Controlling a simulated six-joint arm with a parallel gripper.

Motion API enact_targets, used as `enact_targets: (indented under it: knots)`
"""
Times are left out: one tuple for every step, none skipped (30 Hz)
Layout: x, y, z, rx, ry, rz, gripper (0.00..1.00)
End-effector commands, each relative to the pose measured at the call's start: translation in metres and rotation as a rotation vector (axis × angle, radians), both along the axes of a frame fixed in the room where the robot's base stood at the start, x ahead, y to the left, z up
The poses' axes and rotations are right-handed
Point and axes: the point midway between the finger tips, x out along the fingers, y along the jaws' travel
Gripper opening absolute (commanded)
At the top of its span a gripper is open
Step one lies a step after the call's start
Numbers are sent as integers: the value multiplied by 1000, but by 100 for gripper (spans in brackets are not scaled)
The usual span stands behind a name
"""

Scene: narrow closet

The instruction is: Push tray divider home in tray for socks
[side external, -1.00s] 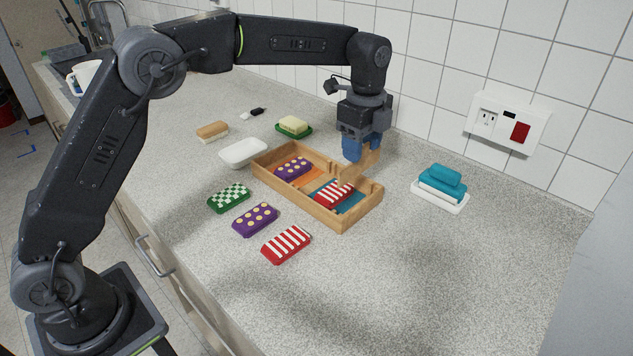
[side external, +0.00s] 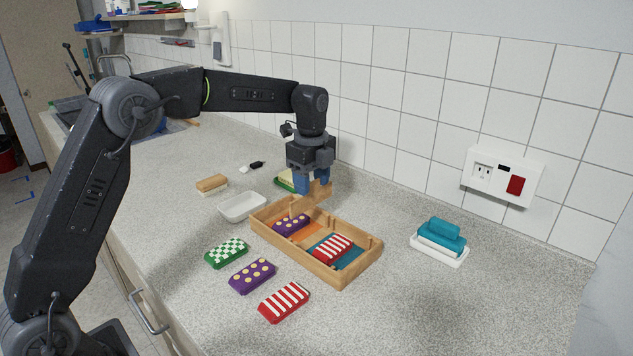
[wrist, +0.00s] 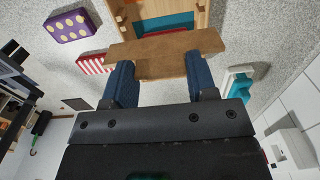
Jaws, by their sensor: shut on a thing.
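The wooden tray (side external: 330,272) lies on the counter. Its orange-floored left part holds a purple, yellow-dotted sock bundle (side external: 290,224), and its blue-floored right part (side external: 350,260) a red-and-white striped one (side external: 331,247). My gripper (side external: 312,187) is over the tray's back left side, its blue fingers shut on the wooden tray divider (side external: 311,199). In the wrist view the divider (wrist: 165,48) spans wider than both fingers, with the tray beyond it. The divider looks above the tray wall; I cannot tell whether it touches or is in a slot.
Green checkered (side external: 227,253), purple dotted (side external: 253,276) and red striped (side external: 285,302) bundles lie in front of the tray. A white dish (side external: 242,207) and a sponge (side external: 212,184) are left; a teal stack on a white dish (side external: 440,240) is right. The tiled wall is close behind.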

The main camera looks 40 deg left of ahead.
Motion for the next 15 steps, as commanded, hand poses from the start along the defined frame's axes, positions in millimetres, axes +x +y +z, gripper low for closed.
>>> enact_targets:
  knots:
    - [0,0,0,0,0,0,33]
    - [0,0,0,0,0,0,33]
    - [0,0,-1,0,0,0,33]
    - [0,0,-2,0,1,0,33]
    - [0,0,-2,0,1,0,33]
    - [0,-1,-4,0,1,0,33]
    - [0,-1,-5,0,2,0,33]
    - [0,-1,-7,0,2,0,33]
    - [0,-1,-9,0,1,0,33]
    - [0,-1,-11,0,1,0,33]
    - [0,-1,-13,0,1,0,33]
    - [0,-1,-16,0,2,0,33]
    - [0,-1,-18,0,2,0,33]
    - [0,-1,-20,0,2,0,33]
    - [0,-1,-22,0,1,0,33]
